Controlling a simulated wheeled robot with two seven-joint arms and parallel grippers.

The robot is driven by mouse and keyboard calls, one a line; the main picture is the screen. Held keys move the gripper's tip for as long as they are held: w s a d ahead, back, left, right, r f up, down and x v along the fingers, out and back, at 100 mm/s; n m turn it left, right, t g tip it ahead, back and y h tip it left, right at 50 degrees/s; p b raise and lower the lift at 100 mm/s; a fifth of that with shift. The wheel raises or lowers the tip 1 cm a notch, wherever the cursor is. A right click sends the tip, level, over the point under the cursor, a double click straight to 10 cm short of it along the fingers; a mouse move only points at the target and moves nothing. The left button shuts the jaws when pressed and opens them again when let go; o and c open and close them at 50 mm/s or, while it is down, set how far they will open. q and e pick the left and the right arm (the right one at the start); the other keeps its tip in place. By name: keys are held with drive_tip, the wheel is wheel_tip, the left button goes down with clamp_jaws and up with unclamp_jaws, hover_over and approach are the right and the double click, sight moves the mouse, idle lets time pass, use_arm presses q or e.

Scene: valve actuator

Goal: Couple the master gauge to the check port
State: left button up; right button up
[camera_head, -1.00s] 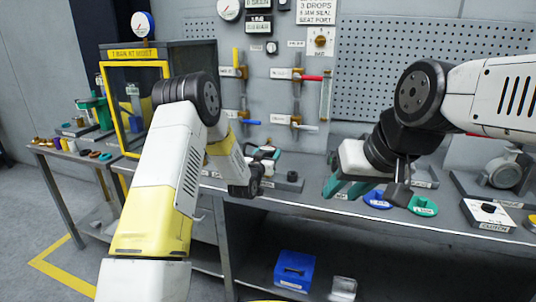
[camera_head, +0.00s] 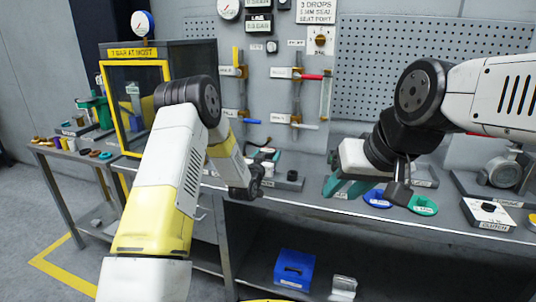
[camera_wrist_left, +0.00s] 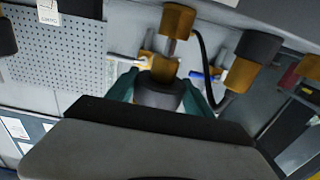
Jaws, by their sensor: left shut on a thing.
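A blue-rimmed gauge (camera_head: 143,24) stands on the yellow-framed cabinet. I cannot pick out the check port.
The wall panel carries several valves with coloured levers (camera_head: 297,75) and a white gauge (camera_head: 229,9). A pump (camera_head: 500,172) stands at far right. A blue box (camera_head: 295,269) is on the lower shelf.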

use_arm(q)
drive_tip(key=shift+f, duration=0.45)
drive_tip(key=shift+f, duration=0.35)
drive_tip(key=shift+f, duration=0.2)
drive_tip(key=o, duration=1.7)
drive_tip(key=shift+o, duration=0.8)
drive_tip(key=shift+f, duration=0.15)
drive_tip(key=v, duration=0.7)
drive_tip(key=shift+s, duration=0.35)
drive_tip(key=shift+a, duration=0.1)
